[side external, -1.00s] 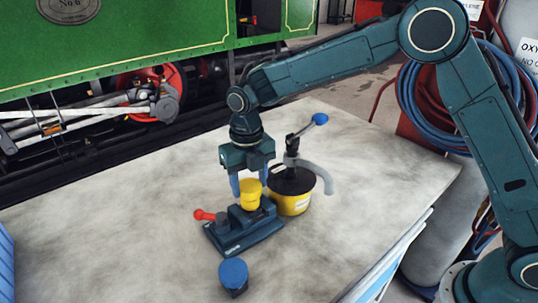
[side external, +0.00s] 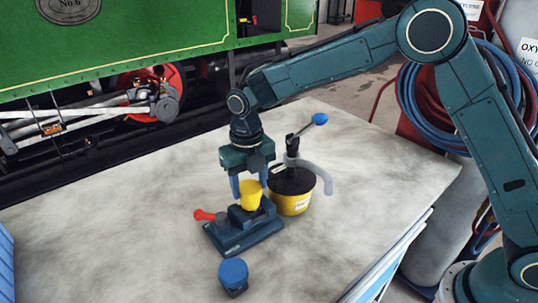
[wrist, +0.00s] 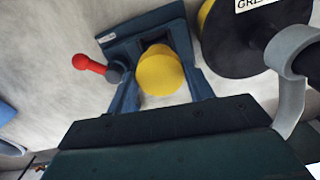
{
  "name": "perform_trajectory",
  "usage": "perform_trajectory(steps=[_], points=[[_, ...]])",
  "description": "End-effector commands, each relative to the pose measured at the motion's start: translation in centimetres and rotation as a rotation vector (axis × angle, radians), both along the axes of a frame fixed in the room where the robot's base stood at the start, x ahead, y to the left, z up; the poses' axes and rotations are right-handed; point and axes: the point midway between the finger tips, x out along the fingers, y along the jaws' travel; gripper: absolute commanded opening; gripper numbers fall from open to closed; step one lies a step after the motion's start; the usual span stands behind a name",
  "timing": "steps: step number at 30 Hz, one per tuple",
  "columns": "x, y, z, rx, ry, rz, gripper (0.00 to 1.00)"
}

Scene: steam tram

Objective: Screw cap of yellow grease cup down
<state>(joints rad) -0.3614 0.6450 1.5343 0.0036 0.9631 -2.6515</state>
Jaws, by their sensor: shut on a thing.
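The yellow grease cup (side external: 251,201) stands upright in a dark teal vise (side external: 230,236) on the bench. Its round yellow top is the cap, which faces the camera in the wrist view (wrist: 160,72). My gripper (side external: 250,187) points straight down over the cup, with one blue finger on each side of the cap, and is shut on it. In the wrist view the fingers flank the cap from left and right. The contact faces and the thread under the cap are hidden.
The vise's red-knobbed handle (side external: 204,215) sticks out left. A yellow and black grease pot (side external: 290,203) with a blue-knobbed lever and grey curved arm stands close behind right. A blue-capped cup (side external: 233,274) stands in front. The bench's left side is clear.

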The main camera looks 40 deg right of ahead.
Motion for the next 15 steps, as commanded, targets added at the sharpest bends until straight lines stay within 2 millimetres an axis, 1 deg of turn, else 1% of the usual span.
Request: perform_trajectory(steps=[15], points=[[0.0, 0.0, -0.35, 0.0, 0.001, 0.0, 0.27]])
